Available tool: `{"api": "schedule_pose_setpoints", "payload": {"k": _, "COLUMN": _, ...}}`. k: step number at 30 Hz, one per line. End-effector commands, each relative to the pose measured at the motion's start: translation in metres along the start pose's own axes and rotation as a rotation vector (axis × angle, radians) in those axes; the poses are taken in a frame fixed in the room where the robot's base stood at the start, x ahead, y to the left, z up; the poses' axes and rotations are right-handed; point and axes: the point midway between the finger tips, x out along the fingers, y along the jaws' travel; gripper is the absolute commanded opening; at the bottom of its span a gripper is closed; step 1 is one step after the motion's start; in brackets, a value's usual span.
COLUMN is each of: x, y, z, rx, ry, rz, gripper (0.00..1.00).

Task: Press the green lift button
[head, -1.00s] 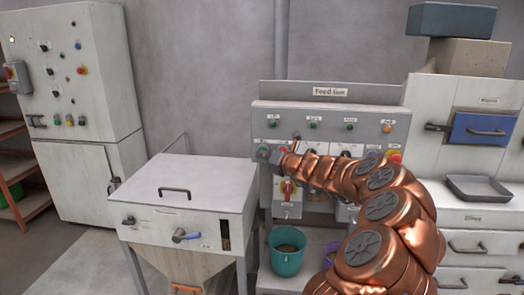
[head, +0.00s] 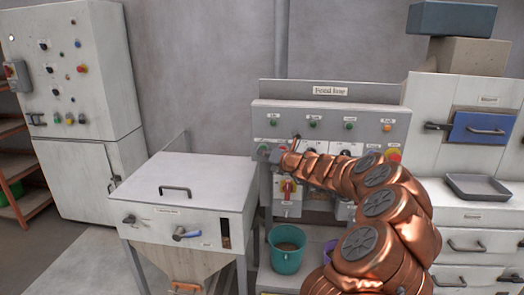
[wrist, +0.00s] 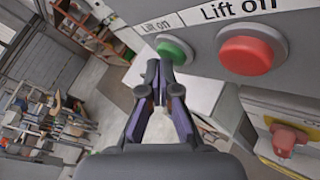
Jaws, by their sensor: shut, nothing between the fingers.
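The green lift button (wrist: 175,50) sits under a "Lift on" label in the wrist view, at the left of the panel face. My gripper (wrist: 160,68) is shut and empty, with its fingertips overlapping the lower left part of the button. I cannot tell whether they touch it. The red button (wrist: 246,50), under a "Lift off" label, is just right of the green one. In the head view my gripper (head: 276,156) is at the left end of the feed line panel (head: 335,108), and its fingertips are hard to make out.
A red-handled switch (wrist: 285,138) is below the red button. A white lidded hopper (head: 185,182) stands left of the panel. A teal bucket (head: 287,262) is below it. Drawers (head: 470,245) with a grey tray (head: 477,187) stand at the right.

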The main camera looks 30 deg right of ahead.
Motion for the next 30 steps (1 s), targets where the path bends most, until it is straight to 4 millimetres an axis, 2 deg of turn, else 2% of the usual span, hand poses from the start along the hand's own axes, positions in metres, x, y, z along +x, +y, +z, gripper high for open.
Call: {"api": "schedule_pose_setpoints", "payload": {"k": 30, "x": -0.010, "y": 0.007, "z": -0.007, "rx": 0.000, "ry": 0.000, "rz": 0.000, "gripper": 0.00}}
